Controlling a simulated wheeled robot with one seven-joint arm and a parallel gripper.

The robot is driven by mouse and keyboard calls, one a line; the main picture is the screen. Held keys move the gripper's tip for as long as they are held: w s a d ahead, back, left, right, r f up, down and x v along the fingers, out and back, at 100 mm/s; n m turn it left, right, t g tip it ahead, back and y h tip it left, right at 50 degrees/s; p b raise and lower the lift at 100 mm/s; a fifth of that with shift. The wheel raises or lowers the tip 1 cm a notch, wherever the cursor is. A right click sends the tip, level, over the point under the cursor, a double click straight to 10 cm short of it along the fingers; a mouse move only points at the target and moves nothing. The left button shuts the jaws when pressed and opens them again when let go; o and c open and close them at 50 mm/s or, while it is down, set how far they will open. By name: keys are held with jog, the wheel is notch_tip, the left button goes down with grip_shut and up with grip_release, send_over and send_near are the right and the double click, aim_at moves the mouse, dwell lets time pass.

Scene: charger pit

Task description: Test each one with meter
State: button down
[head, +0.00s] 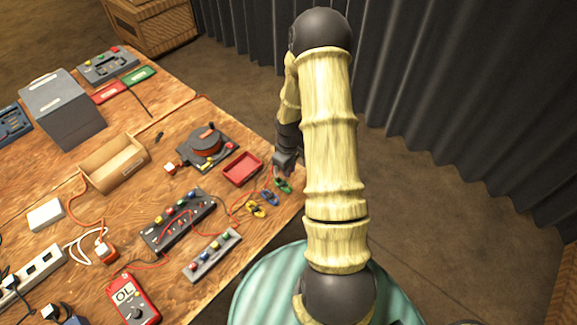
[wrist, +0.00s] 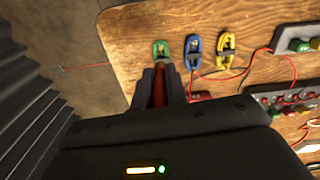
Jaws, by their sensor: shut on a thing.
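The red meter (head: 133,298) lies at the table's front and its display reads OL. My gripper (wrist: 160,84) is shut on a red probe-like piece (wrist: 158,90), just in front of the green bundle. I cannot tell if they touch. In the head view my gripper (head: 284,163) hangs near the bundles.
A red tray (head: 242,168) lies beside the bundles. A terminal board (head: 178,220) and a smaller board with coloured knobs (head: 212,255) stand nearby, with red leads strung around. A cardboard bin (head: 115,165), a reel device (head: 207,147) and a power strip (head: 35,270) occupy the table.

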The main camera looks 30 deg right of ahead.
jog(key=b, duration=0.4)
send_over(289, 187)
jog(key=shift+f, duration=2.45)
jog(key=shift+f+b, duration=0.3)
jog(key=shift+f, duration=0.25)
jog(key=shift+f, duration=0.9)
dwell(1.0)
jog(key=c, duration=1)
grip_release()
jog(key=shift+r, duration=0.15)
jog(key=shift+r+p, duration=2.9)
jog(key=shift+r, duration=0.75)
